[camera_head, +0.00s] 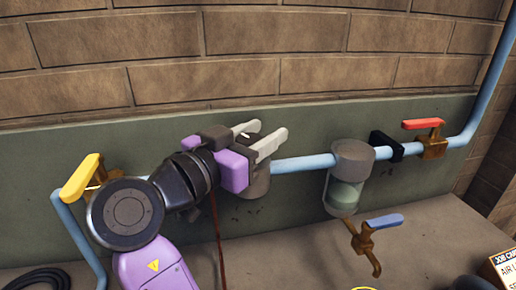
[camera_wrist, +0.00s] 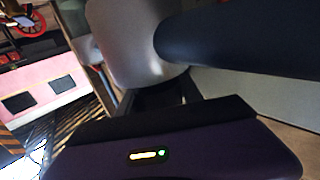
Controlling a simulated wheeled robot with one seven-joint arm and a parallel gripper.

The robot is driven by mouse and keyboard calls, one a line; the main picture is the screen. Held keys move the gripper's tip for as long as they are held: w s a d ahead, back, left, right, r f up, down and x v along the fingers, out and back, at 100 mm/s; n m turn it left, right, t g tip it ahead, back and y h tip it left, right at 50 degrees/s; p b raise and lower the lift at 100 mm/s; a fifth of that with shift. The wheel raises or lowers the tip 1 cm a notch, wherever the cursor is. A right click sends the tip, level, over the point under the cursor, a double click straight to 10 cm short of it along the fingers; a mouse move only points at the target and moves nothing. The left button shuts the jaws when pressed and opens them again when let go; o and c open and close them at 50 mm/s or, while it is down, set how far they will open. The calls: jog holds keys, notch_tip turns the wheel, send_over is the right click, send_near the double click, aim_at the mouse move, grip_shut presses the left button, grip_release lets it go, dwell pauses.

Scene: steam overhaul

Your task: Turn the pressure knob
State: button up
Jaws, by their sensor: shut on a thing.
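My gripper (camera_head: 267,131), purple with two light grey fingers, is at the grey regulator body (camera_head: 258,182) on the blue pipe. Its fingers close around the dark pressure knob (camera_head: 247,138) on top, of which only a little shows between them. In the wrist view the grey body (camera_wrist: 125,45) fills the upper middle, with a dark blue pipe (camera_wrist: 240,42) running out to the right. The purple gripper housing covers the bottom of that view, and the grip itself is hidden there.
Along the pipe are a yellow-handled valve (camera_head: 81,178) at left, a grey filter bowl (camera_head: 347,180), a black block (camera_head: 386,146) and a red-handled valve (camera_head: 424,124). A blue-handled drain tap (camera_head: 384,222) hangs below the bowl. A brick wall (camera_head: 300,60) stands behind.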

jog(key=shift+s+d+f+m+g+h+b, duration=0.1)
jog(key=shift+m+g+h+b, duration=0.2)
jog(key=shift+m+g+h, duration=0.2)
jog(key=shift+s+d+m+g+h+b, duration=0.1)
jog(key=shift+m+g+h+b, duration=0.25)
jog(key=shift+h, duration=0.25)
jog(key=o, duration=1.4)
notch_tip(320, 180, up, 20)
jog(key=shift+w+r, duration=0.1)
